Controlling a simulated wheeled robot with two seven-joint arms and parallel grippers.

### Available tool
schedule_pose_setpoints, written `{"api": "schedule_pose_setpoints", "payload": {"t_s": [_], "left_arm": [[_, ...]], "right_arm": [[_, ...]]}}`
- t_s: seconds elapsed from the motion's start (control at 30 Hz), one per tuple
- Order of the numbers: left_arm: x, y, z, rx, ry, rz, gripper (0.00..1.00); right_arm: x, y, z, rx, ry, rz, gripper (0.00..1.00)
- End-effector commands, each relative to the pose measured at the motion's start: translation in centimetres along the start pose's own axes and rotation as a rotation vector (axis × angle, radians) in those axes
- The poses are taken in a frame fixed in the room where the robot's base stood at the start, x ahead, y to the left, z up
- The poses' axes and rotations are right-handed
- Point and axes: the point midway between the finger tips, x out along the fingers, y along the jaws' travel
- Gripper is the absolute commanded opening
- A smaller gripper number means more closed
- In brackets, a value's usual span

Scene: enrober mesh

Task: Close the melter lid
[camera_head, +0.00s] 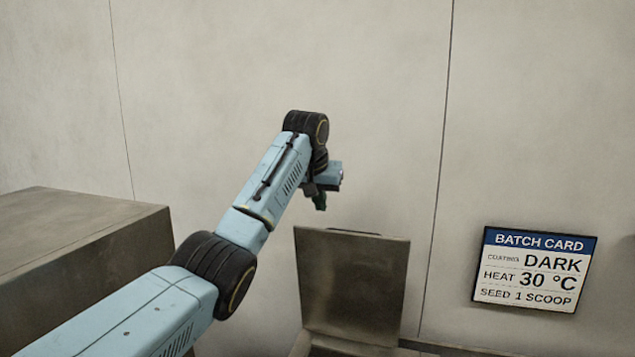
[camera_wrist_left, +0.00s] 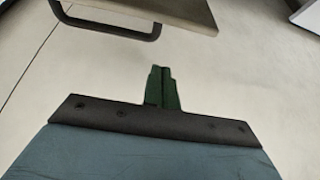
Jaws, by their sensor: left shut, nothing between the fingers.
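The melter lid (camera_head: 352,285) is a brown-grey metal panel standing raised, nearly upright, in front of the wall in the head view. Its lower part meets the melter at the bottom edge of the picture. In the left wrist view the green fingers (camera_wrist_left: 162,88) are together and empty. A flat panel edge with a dark bar handle (camera_wrist_left: 110,30), likely the lid, shows at the top of that view. My right gripper is not in view.
A large metal box (camera_head: 80,235) stands at the left. A batch card (camera_head: 532,270) reading DARK, 30 °C, 1 scoop hangs on the wall (camera_head: 220,60) at the right. The space between the box and the lid is partly crossed by my left arm.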

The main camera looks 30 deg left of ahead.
Motion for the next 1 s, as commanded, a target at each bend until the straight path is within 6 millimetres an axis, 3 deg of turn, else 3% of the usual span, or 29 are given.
{"api": "schedule_pose_setpoints", "payload": {"t_s": [0.13,0.6,1.0], "left_arm": [[2.9,0.0,0.1,0.001,-0.001,0.0,0.0],[1.5,0.0,3.4,0.001,0.001,0.0,0.0],[1.4,0.1,3.8,0.002,0.001,0.0,0.0]], "right_arm": [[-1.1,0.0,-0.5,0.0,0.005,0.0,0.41],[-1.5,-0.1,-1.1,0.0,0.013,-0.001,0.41],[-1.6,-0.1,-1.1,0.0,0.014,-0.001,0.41]]}}
